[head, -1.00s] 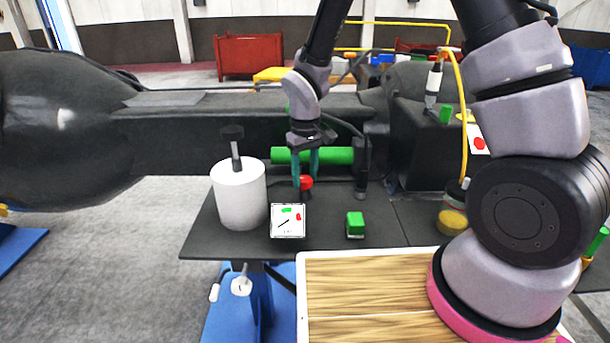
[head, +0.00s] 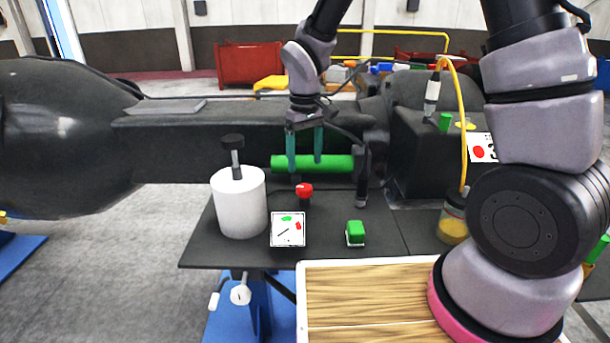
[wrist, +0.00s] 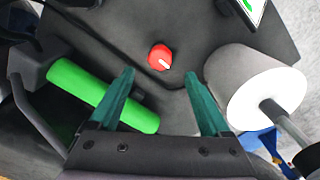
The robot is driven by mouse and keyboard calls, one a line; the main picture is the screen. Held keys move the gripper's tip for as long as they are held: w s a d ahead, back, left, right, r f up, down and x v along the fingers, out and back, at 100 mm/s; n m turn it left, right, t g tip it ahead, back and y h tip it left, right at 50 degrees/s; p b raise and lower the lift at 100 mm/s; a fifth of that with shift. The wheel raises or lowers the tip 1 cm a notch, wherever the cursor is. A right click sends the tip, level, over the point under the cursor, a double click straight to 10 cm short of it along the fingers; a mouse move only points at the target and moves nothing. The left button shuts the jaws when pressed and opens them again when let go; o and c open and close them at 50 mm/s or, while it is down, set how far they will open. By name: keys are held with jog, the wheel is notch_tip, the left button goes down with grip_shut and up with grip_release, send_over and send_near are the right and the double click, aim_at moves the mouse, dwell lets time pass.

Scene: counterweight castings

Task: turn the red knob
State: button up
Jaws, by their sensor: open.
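The red knob (head: 304,190) stands on the dark shelf behind the gauge card. In the wrist view the knob (wrist: 160,58) shows a white pointer mark on its face, aimed toward the lower right. My gripper (head: 305,172) has teal fingers, which are apart with nothing between them. In the head view the fingertips are above the knob. In the wrist view my gripper (wrist: 160,75) has the knob just beyond its fingertips, between the two fingers and clear of them.
A green cylinder (head: 335,163) lies behind the knob. A white cylinder with a black-topped stem (head: 238,205) stands at the left. A white gauge card (head: 287,229) and a green block (head: 355,232) are in front. A wooden-topped board (head: 375,300) lies nearer.

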jog(key=shift+r, duration=1.7)
jog(key=s+d+r+m+t+y, duration=0.1)
jog(key=d+r+m, duration=0.1)
jog(key=d+r, duration=0.45)
jog(key=s+d+r+m+t, duration=0.1)
jog(key=d+r+m+t, duration=0.15)
jog(key=d+r, duration=0.35)
jog(key=s+d+r+m+t+y, duration=0.1)
jog(key=s+d+r+m+t, duration=0.2)
jog(key=s+d+r+m, duration=0.3)
jog(key=s+d+r, duration=0.4)
jog(key=shift+s+t, duration=0.2)
jog(key=shift+t, duration=0.15)
dwell(0.5)
